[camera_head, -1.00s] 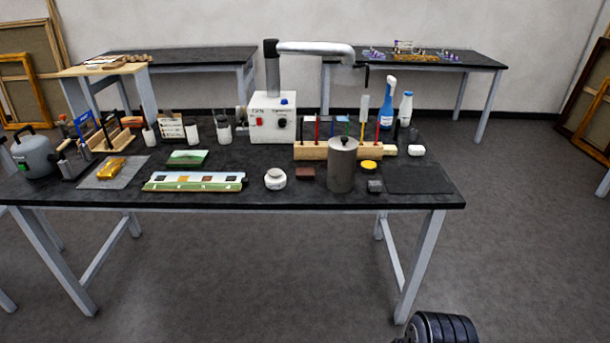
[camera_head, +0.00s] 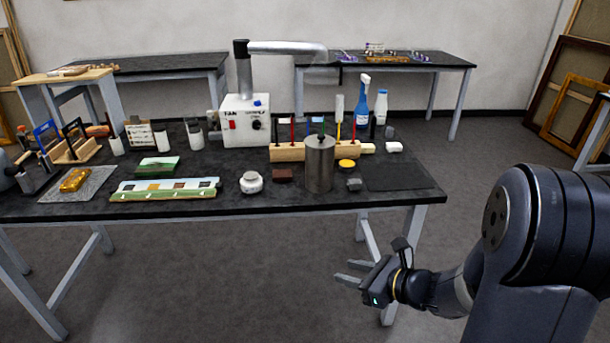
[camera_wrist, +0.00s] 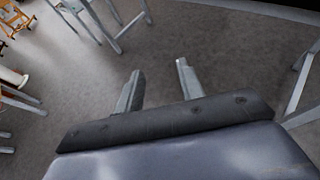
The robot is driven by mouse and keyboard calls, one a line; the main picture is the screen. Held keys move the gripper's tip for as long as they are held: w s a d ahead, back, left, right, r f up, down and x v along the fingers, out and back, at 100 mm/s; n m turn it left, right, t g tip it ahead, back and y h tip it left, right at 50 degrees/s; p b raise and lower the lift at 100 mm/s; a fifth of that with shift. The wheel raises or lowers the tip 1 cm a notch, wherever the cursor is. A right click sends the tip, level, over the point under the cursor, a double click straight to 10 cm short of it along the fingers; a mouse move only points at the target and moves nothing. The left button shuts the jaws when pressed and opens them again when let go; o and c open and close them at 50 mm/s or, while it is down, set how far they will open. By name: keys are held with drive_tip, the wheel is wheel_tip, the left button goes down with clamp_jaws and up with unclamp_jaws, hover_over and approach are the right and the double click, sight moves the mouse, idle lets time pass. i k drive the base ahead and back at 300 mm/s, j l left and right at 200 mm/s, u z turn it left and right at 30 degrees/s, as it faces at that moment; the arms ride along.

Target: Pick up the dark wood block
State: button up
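A small dark brown block (camera_head: 282,176), which looks like the dark wood block, lies on the black worktable (camera_head: 235,199). It sits between a round white jar (camera_head: 251,182) and a grey metal cylinder (camera_head: 320,165). My gripper (camera_head: 346,273) is in front of the table and below its top, right of the block in the head view. Its two fingers are apart with nothing between them. In the wrist view the open fingers (camera_wrist: 157,88) show over bare floor, and the block is not in that view.
A small grey block (camera_head: 354,185) and a yellow round lid (camera_head: 347,163) lie right of the cylinder. Behind stands a wooden rack (camera_head: 287,153) of upright tools. Table legs (camera_head: 405,250) stand near my gripper.

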sight(280, 174)
drive_tip(key=i+j+z, duration=0.2)
drive_tip(key=j+z, duration=0.25)
drive_tip(key=i+j+z, duration=0.15)
drive_tip(key=j+z, duration=0.8)
drive_tip(key=j, duration=1.05)
drive_tip(key=k+j+z, duration=0.1)
drive_tip(key=j, duration=0.8)
